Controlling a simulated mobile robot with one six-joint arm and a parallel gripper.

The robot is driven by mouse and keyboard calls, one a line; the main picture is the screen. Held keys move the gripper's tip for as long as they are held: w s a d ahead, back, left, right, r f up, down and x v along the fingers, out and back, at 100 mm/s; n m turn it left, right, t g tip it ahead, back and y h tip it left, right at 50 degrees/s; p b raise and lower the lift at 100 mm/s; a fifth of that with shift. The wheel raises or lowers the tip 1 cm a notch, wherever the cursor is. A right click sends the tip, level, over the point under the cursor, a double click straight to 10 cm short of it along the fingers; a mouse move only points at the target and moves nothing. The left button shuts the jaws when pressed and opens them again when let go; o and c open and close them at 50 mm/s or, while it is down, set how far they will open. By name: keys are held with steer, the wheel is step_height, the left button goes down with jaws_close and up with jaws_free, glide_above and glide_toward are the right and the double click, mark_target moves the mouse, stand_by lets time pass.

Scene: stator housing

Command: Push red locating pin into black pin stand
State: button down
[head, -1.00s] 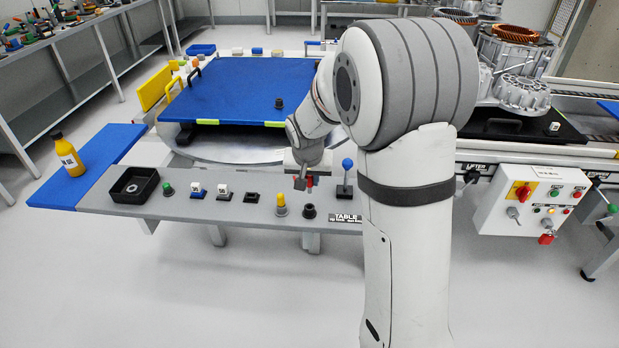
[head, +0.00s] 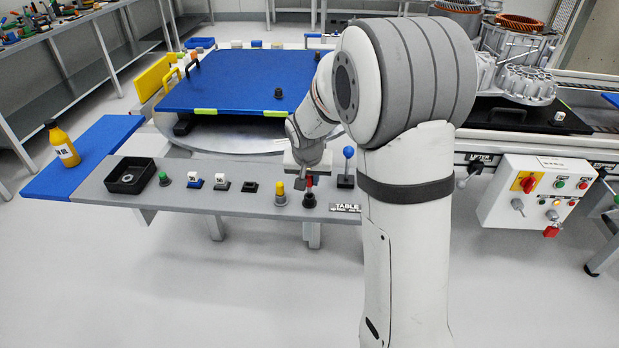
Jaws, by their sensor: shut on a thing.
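The red locating pin (head: 309,181) shows as a small red piece at my gripper (head: 304,182), which is shut on it. The gripper points down over the front table and partly hides the pin. The black pin stand (head: 309,201) stands upright on the table directly below the pin in the head view. The pin's lower end meets the top of the stand in the picture. I cannot tell whether it is inside the stand or just above or in front of it.
A yellow pin in a stand (head: 280,195) is close on the left, and a blue-ball lever (head: 347,166) close on the right. A black square block (head: 250,187), switches (head: 221,183), a green button (head: 164,179) and a black tray (head: 117,183) stand farther left on the grey table (head: 180,205).

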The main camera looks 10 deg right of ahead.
mark_target(309, 185)
steer(key=shift+f+b, duration=1.6)
steer(key=shift+f, duration=0.3)
steer(key=c, duration=1)
jaws_free()
steer(key=shift+o, duration=0.2)
steer(key=shift+r, duration=0.25)
steer(key=shift+p+v, duration=1.05)
steer(key=shift+v, duration=0.85)
steer(key=shift+s+r, duration=0.15)
steer(key=v, duration=0.7)
steer(key=shift+r+p, duration=0.35)
steer(key=shift+p, duration=0.05)
